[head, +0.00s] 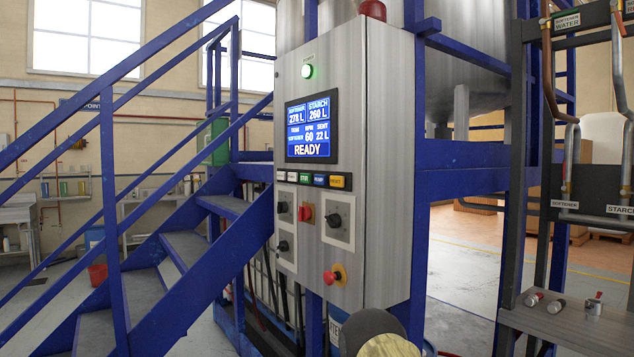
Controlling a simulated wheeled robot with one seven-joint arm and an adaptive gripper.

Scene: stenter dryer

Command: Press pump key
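A grey steel control cabinet (384,150) stands in the middle. Below the screen runs a row of small keys: two pale ones at the left, a green key (305,178), a blue key (320,180) and a yellow key (337,182). Their lettering is too small to tell surely which is the pump key. My gripper's fingers do not show. A dark rounded shape with a pale part, possibly my arm, shows at the bottom below the cabinet.
Below the keys are black knobs (333,220), a red switch (305,213) and a red mushroom button (331,278). A green lamp (307,71) glows above the screen. Blue stairs (220,205) stand at left, close to the cabinet. A pipe rack and grey bench (570,322) stand at right.

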